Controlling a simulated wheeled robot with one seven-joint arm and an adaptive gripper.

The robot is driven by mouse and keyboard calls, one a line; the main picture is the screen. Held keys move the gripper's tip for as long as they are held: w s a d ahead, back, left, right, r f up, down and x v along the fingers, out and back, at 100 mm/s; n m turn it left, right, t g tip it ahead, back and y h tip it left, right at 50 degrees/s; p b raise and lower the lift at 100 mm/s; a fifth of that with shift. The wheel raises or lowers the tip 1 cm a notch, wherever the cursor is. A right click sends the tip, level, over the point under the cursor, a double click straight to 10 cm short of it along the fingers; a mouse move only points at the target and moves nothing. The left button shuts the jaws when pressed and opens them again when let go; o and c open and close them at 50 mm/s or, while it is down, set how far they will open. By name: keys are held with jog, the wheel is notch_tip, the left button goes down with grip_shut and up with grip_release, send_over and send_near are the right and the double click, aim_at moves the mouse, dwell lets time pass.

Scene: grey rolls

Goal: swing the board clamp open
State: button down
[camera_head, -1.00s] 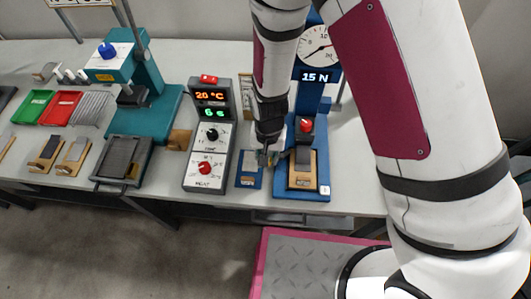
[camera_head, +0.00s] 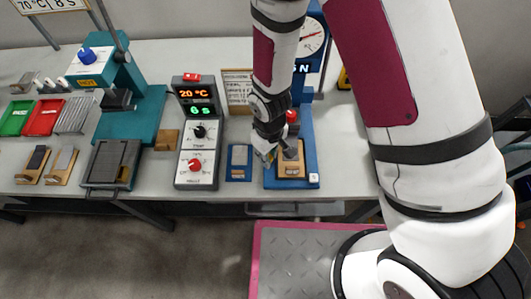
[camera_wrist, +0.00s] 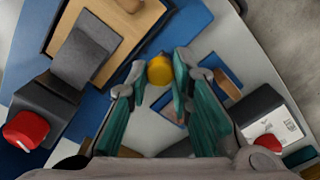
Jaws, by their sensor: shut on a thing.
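The blue test stand (camera_head: 310,165) holds a wooden board (camera_head: 290,169) with a dark grey piece (camera_head: 291,150) over it. In the wrist view the dark grey piece (camera_wrist: 85,50) lies across the board (camera_wrist: 119,25). A yellow ball knob (camera_wrist: 160,69), which I take for the clamp's handle end, sits beside the board. A short grey part touches the knob's left side. My gripper (camera_wrist: 161,86) is shut on the knob with its teal-padded fingers either side. In the head view my gripper (camera_head: 268,153) is at the stand's left edge and hides the knob.
A red knob (camera_head: 292,116) stands behind the board. Left of the stand are a small blue pad (camera_head: 239,176), the heater box (camera_head: 197,145) and a sign (camera_head: 238,91). A teal press (camera_head: 130,125) stands farther left. The table right of the stand (camera_head: 345,145) looks clear.

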jog(key=shift+d+n, duration=0.15)
jog(key=shift+n, duration=0.25)
jog(key=c, duration=1.4)
grip_release()
notch_tip(320, 180, up, 12)
